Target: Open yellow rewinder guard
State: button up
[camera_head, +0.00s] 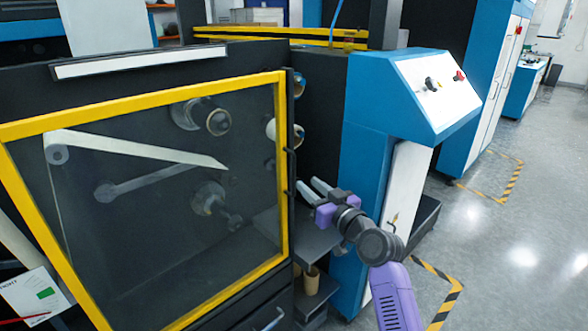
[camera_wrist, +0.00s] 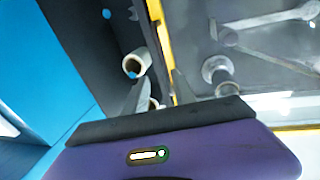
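The rewinder guard is a clear panel in a yellow frame (camera_head: 281,190), large at the left of the head view. Its right edge has a dark handle (camera_head: 291,165). I cannot tell whether the guard is fully closed or slightly ajar. My gripper (camera_head: 306,188) is open, its two fingers pointing left just right of the handle. In the wrist view the yellow edge (camera_wrist: 160,38) runs down between the fingers of my gripper (camera_wrist: 158,92). Contact with the guard or handle cannot be made out.
Rollers (camera_head: 206,116) show behind the clear panel, and more rolls (camera_head: 297,133) at the guard's right edge. A blue cabinet with a sloped white control panel (camera_head: 434,85) stands right of my gripper. A dark shelf (camera_head: 310,243) lies below it. Open floor (camera_head: 510,235) lies right.

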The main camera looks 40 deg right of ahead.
aim_at(294, 192)
jog(key=shift+n+y, duration=0.3)
jog(key=shift+n, duration=0.1)
jog(key=w, duration=0.7)
jog(key=shift+w+d+f, duration=0.2)
jog(key=shift+w+d, duration=0.1)
jog(key=shift+w, duration=0.05)
grip_shut()
dwell(0.9)
